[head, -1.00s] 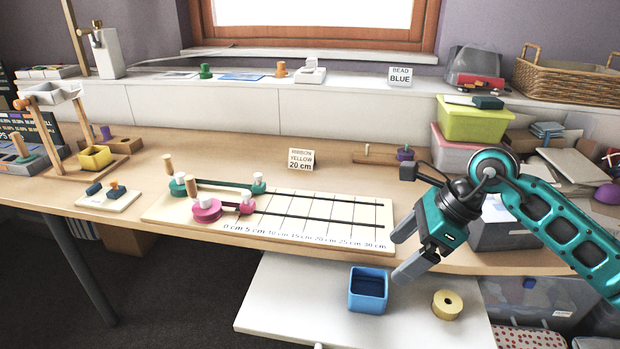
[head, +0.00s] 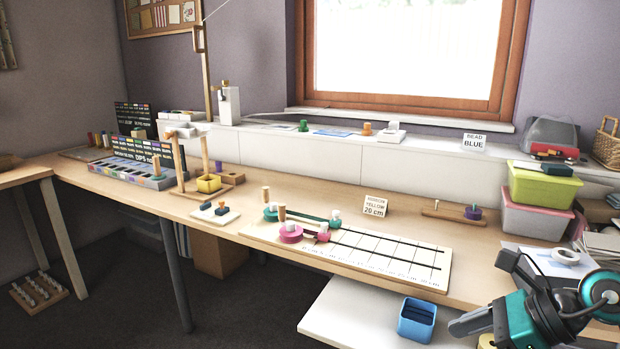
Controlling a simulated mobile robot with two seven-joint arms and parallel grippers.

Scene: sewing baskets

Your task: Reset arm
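My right gripper (head: 472,322) is at the lower right of the head view, with its teal and black wrist beside it. It is over the area between the blue open box (head: 416,320) and the table's right part. One grey finger shows clearly; the other is not clearly seen, so its opening cannot be told. No object shows held in it. My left gripper is out of view.
The ruled measuring board (head: 425,270) lies on the wooden table, with pink and green spools on its left end. A white shelf (head: 345,310) juts out below the table edge and bears the blue box. Green and pink bins (head: 535,220) stand at the right.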

